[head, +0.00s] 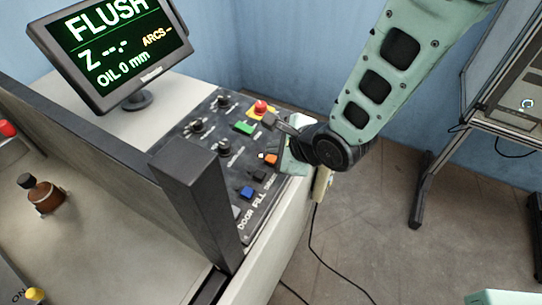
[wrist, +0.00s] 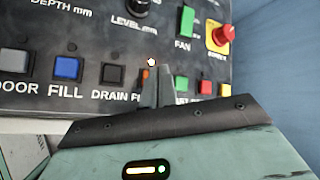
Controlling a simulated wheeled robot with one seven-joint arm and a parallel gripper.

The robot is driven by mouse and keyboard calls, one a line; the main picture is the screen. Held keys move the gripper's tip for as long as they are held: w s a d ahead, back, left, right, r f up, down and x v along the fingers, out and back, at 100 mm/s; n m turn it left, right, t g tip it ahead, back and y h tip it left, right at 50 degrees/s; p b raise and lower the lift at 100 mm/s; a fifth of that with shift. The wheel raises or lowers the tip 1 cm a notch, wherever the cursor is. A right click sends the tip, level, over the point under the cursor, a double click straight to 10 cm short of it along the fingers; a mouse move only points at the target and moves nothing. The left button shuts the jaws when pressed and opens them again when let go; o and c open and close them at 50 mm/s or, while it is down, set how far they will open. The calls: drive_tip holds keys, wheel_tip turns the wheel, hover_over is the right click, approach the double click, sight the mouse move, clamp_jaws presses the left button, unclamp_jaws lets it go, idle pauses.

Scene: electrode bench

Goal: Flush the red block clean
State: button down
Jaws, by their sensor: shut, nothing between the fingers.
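The monitor (head: 108,45) in the head view reads FLUSH, Z --.-, ARCS -- and OIL 0 mm. The control panel (wrist: 60,30) carries a blue FILL button (wrist: 68,68), a black DRAIN button (wrist: 113,73) and an orange button (wrist: 146,75). The orange button's label starts with "FL"; the rest is hidden behind my gripper (wrist: 157,75). My gripper is shut and empty, its fingers in front of the panel, partly covering the orange button. The orange button also shows in the head view (head: 271,159). I cannot tell whether the fingers touch the panel. I cannot make out a red block.
A red stop knob (wrist: 223,34) on a yellow base and a green FAN switch (wrist: 187,20) are at the panel's upper right. A cabinet (head: 515,90) is at the right.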

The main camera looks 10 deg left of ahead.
drive_tip(key=shift+f+b, duration=0.35)
drive_tip(key=shift+f, duration=0.1)
drive_tip(key=shift+f+b, duration=0.4)
drive_tip(key=shift+f, duration=0.05)
idle(0.5)
drive_tip(key=shift+r, duration=0.1)
drive_tip(key=shift+r+p, duration=0.6)
drive_tip(key=shift+r, duration=0.2)
drive_tip(key=shift+r, duration=0.1)
wheel_tip(320, 180, up, 5)
drive_tip(key=p, duration=0.3)
drive_tip(key=shift+p, duration=0.35)
idle(0.5)
